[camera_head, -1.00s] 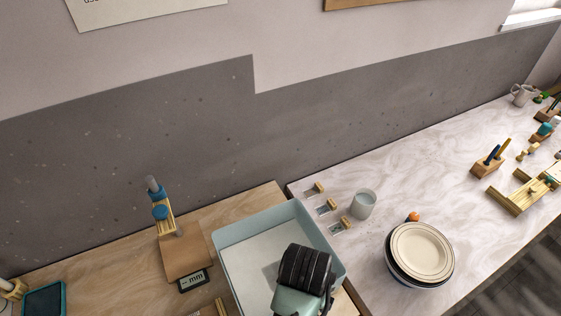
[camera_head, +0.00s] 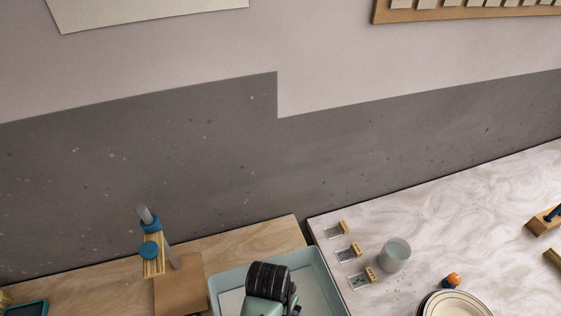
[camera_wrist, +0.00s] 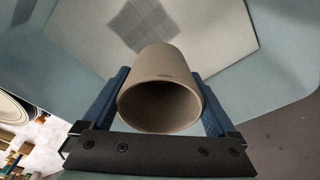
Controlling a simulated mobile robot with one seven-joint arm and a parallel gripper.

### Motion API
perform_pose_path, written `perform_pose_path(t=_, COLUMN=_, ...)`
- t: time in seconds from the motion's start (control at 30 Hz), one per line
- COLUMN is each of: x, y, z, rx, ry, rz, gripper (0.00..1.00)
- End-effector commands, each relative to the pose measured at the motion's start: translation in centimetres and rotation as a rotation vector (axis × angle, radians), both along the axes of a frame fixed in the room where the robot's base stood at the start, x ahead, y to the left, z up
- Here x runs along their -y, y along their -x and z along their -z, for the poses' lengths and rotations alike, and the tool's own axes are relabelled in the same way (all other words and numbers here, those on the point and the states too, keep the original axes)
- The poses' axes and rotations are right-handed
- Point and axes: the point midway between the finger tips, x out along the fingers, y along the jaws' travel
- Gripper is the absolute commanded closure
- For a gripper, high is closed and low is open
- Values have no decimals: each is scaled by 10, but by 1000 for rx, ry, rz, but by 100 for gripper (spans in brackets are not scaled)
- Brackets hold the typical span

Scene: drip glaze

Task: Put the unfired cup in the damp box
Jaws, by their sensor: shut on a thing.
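The unfired cup (camera_wrist: 160,92) is a plain grey-brown cylinder in the wrist view, its open mouth facing the camera. My gripper (camera_wrist: 160,76) is shut on it, with a blue finger on each side. The damp box (camera_head: 314,272) is a pale teal open tray at the bottom of the head view. Its pale floor and teal wall (camera_wrist: 275,55) show beyond the cup in the wrist view.
A pale cup (camera_head: 395,256) stands on the marble counter, right of the box, beside several small sample tiles. Stacked plates (camera_head: 455,304) and an orange ball (camera_head: 453,280) are farther right. A wooden gauge stand (camera_head: 178,285) stands left of the box.

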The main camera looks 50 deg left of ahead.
Motion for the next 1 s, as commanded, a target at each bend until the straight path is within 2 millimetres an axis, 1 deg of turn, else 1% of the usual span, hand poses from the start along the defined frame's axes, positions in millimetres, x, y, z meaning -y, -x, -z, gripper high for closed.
perform_pose_path(t=0.17, x=0, y=0, z=16, rx=0, ry=0, rz=1, gripper=82)
perform_pose_path(t=0.3, x=0, y=0, z=36, rx=-1, ry=0, rz=1, gripper=82)
perform_pose_path(t=0.4, x=0, y=0, z=47, rx=0, ry=0, rz=0, gripper=82)
perform_pose_path(t=0.5, x=0, y=0, z=52, rx=1, ry=0, rz=0, gripper=82)
perform_pose_path(t=0.73, x=0, y=-1, z=52, rx=2, ry=-2, rz=1, gripper=82)
perform_pose_path(t=0.87, x=0, y=-1, z=56, rx=2, ry=-2, rz=2, gripper=82)
perform_pose_path(t=0.9, x=0, y=-1, z=55, rx=1, ry=-1, rz=1, gripper=0)
perform_pose_path(t=1.0, x=0, y=0, z=55, rx=1, ry=-1, rz=1, gripper=0)
